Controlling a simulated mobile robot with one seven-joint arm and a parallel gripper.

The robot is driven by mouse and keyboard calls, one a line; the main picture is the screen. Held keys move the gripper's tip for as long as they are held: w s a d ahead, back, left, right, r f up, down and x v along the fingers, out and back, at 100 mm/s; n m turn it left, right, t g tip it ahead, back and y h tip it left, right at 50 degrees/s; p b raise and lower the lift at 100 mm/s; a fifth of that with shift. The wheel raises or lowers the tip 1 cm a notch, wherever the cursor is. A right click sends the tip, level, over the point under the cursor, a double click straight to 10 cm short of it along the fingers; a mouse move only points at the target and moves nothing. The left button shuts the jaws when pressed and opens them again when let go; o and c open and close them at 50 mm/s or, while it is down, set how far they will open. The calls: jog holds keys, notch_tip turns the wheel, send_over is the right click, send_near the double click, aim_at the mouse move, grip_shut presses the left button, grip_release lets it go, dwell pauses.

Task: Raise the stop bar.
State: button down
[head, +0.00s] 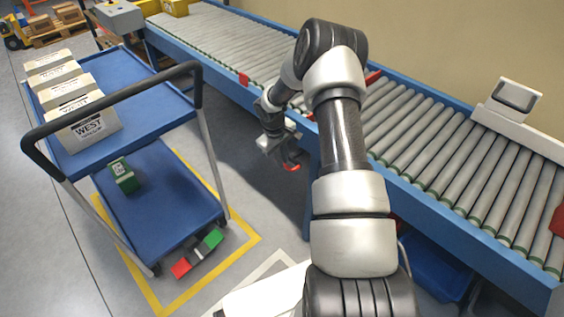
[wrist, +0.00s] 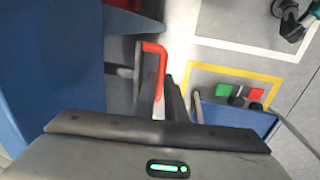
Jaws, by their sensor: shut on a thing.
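My gripper (head: 284,152) hangs beside the near side rail of the roller conveyor, below roller height. In the wrist view its two dark fingers (wrist: 160,88) are shut on a bent red handle (wrist: 162,58). The handle's red end also shows under the gripper in the head view (head: 291,167). A red bar (head: 373,77) shows at the rollers just right of my arm and is partly hidden by it; it looks like the stop bar. Whether the handle joins it is hidden.
The blue-framed conveyor (head: 450,205) runs along the wall with empty rollers. A blue two-shelf cart (head: 150,90) with several white boxes (head: 72,92) stands at left. A green box (head: 122,175) lies on its lower shelf. Grey floor lies between cart and conveyor.

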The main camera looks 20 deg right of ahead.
notch_tip(320, 180, up, 4)
jog(key=shift+w+f+p, duration=0.1)
jog(key=shift+f+p, duration=0.15)
jog(key=shift+p, duration=0.2)
jog(key=c, duration=2.1)
grip_release()
jog(key=shift+r, duration=0.15)
jog(key=s+a+r+p, duration=0.1)
jog(key=a+r+p, duration=0.2)
jog(key=r, duration=1.4)
